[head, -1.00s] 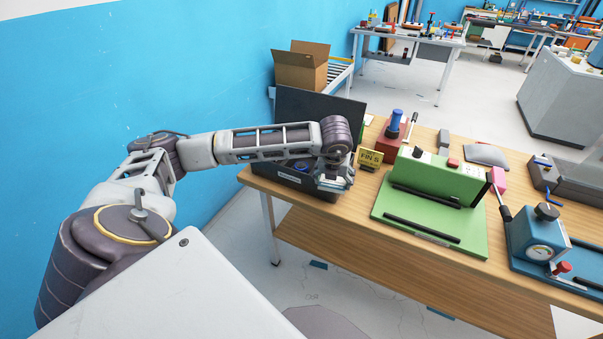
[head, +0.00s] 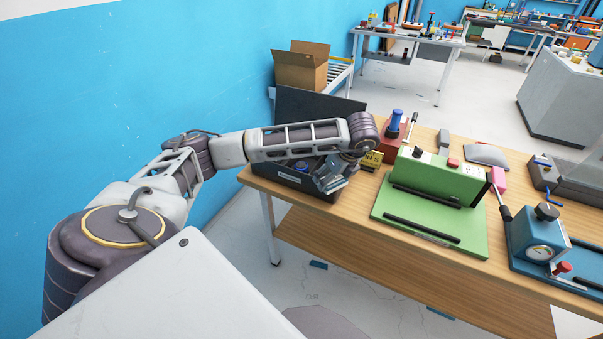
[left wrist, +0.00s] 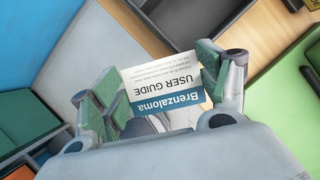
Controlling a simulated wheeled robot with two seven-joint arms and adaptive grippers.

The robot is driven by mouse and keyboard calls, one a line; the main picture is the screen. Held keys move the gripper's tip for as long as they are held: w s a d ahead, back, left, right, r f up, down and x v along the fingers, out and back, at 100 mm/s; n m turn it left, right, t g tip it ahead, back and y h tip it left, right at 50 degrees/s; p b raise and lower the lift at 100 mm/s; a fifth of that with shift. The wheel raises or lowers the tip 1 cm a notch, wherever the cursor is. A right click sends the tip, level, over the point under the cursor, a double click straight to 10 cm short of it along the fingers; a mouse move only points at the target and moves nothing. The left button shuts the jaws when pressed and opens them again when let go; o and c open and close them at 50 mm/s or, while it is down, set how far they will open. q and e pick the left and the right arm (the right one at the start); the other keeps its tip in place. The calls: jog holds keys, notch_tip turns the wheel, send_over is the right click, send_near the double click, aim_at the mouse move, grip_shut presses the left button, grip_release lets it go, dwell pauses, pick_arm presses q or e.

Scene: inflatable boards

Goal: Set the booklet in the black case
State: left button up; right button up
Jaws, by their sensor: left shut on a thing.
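The booklet (left wrist: 163,88) is white with a blue band reading "Brenzaloma" and "USER GUIDE". It shows upside down in the left wrist view, between the green-padded fingers of my left gripper (left wrist: 160,78), which is shut on it. The black case (head: 287,182) stands open at the left end of the wooden table, its lid (head: 312,108) raised at the back. In the head view my left gripper (head: 332,182) is over the right front part of the case, tilted. My forearm hides much of the case's inside. I cannot make out the booklet clearly there. My right gripper is out of view.
A yellow sign (head: 372,160) stands right of the case, partly hidden by my arm. A red device with a blue knob (head: 395,135) is behind it. A green machine (head: 440,180) and a blue gauge device (head: 540,235) stand farther right. The blue wall (head: 150,90) is left.

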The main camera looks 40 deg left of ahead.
pick_arm(q)
jog(key=n+g, duration=0.1)
jog(key=n, duration=0.4)
jog(key=shift+g, duration=0.4)
jog(key=shift+n, duration=0.4)
jog(key=shift+g, duration=0.3)
